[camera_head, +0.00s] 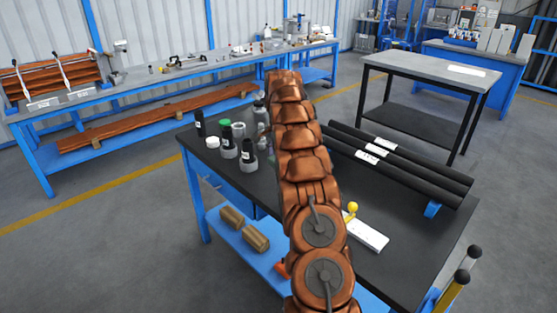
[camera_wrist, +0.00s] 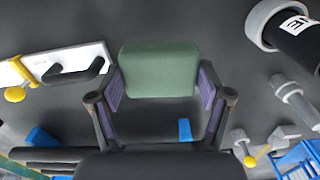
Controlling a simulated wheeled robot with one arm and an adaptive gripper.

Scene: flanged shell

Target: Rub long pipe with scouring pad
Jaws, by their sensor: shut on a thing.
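Several dark pipes (camera_head: 425,168) lie side by side on the right part of the black table (camera_head: 390,272); some have white labels. I cannot tell which is the long pipe. In the wrist view, dark bars at the lower left look like their ends, partly cut off. A green scouring pad (camera_wrist: 160,68) sits between the two fingers of my gripper (camera_wrist: 160,88). The gripper is shut on it, above the dark tabletop and apart from the pipes. In the head view, my copper-coloured arm hides the gripper and the pad.
A white plate (camera_head: 368,236) with a yellow knob lies on the table near the pipes. Bottles and jars (camera_head: 228,138) crowd the table's left end. A labelled black cylinder (camera_wrist: 300,38) is close by at upper right in the wrist view. Yellow-and-black levers (camera_head: 455,285) stand at the front right.

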